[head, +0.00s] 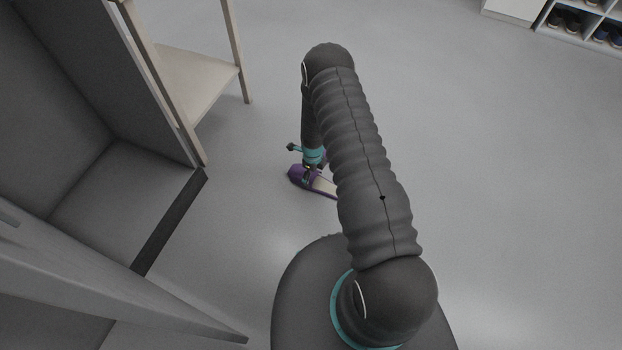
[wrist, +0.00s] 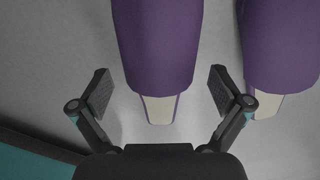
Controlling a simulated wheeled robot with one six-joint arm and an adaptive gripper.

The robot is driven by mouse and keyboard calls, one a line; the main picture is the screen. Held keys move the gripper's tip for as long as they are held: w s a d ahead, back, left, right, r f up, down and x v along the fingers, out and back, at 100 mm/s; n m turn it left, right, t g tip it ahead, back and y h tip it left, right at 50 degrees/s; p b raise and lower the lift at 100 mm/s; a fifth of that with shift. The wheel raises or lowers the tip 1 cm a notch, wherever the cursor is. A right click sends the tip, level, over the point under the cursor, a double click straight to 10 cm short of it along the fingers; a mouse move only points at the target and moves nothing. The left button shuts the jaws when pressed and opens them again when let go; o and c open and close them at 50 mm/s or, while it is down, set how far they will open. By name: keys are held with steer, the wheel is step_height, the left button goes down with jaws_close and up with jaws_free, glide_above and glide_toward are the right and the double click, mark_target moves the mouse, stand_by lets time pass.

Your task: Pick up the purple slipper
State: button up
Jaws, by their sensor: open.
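A purple slipper (wrist: 155,50) with a pale insole lies on the grey floor. In the wrist view its narrower, pale end (wrist: 159,107) points toward my gripper (wrist: 159,90). My gripper is open, with one finger on each side of this slipper and visible gaps to it. A second purple slipper (wrist: 283,45) lies to the right, outside the right finger. In the head view a purple slipper (head: 297,175) shows under my gripper, partly hidden by my arm. The head view does not show the two slippers apart.
A grey open cabinet (head: 80,120) stands at the left, with a dark strip (head: 170,220) along its base edge. A wooden shelf stand (head: 195,80) is behind it. A white shoe rack (head: 545,20) with shoes stands at the top right. The floor (head: 510,180) at right is clear.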

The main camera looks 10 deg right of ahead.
mark_target(312, 178)
steer(key=shift+a+f, duration=0.1)
steer(key=shift+f, duration=1.4)
steer(key=c, duration=1)
steer(key=shift+r, duration=0.1)
